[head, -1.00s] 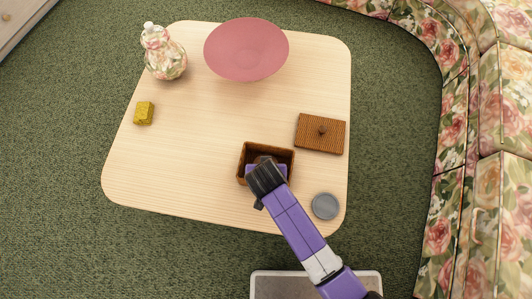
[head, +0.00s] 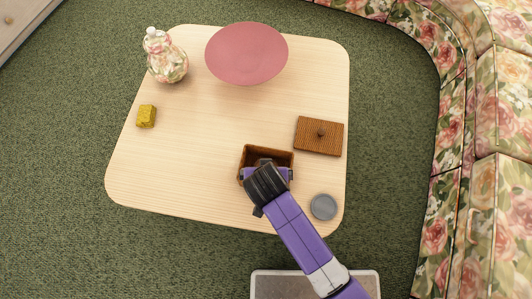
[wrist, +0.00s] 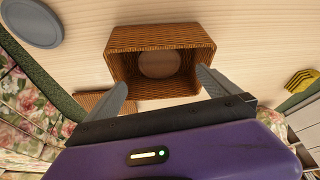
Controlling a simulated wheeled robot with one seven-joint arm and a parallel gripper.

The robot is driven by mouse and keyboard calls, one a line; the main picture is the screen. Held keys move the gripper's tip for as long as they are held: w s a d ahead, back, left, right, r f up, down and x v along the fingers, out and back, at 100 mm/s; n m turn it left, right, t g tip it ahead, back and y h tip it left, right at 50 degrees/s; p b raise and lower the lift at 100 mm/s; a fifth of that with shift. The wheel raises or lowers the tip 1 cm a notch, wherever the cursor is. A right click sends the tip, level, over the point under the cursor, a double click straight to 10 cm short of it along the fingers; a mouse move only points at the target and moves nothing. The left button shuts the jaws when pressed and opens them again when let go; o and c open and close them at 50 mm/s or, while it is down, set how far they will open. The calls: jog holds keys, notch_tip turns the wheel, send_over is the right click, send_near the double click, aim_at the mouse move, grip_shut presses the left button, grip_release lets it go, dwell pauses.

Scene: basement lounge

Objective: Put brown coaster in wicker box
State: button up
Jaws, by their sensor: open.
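The open wicker box (head: 242,162) stands near the front edge of the table, and also shows in the wrist view (wrist: 205,42). A round, flat, tan-brown disc, which looks like the brown coaster (wrist: 160,65), lies inside the box in the wrist view. In the head view my gripper hides most of the box's inside. My gripper (wrist: 162,78) is open and empty, its two fingers spread apart at the near side of the box opening. In the head view my gripper (head: 266,172) is over the box's front part.
The wicker lid (head: 319,136) with a knob lies right of the box. A grey round disc (head: 323,207) lies at the table's front right. A pink plate (head: 246,54), a floral jar (head: 166,58) and a yellow block (head: 146,116) sit farther off. The table's middle is clear.

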jog(key=p+v, duration=0.1)
jog(key=v, duration=0.5)
jog(key=s+d+r+t+y, duration=0.2)
jog(key=s+d+r+t, duration=0.15)
jog(key=s+d, duration=0.8)
jog(key=s+d+r+t+h, duration=0.1)
jog(key=s+d+r+t, duration=0.2)
jog(key=r, duration=0.6)
jog(key=s+d+r+t+h, duration=0.1)
jog(key=s+d+r+t, duration=0.3)
jog(key=r, duration=0.6)
jog(key=shift+s+d+r, duration=0.3)
jog(key=shift+s+d, duration=0.15)
jog(key=shift+d, duration=0.55)
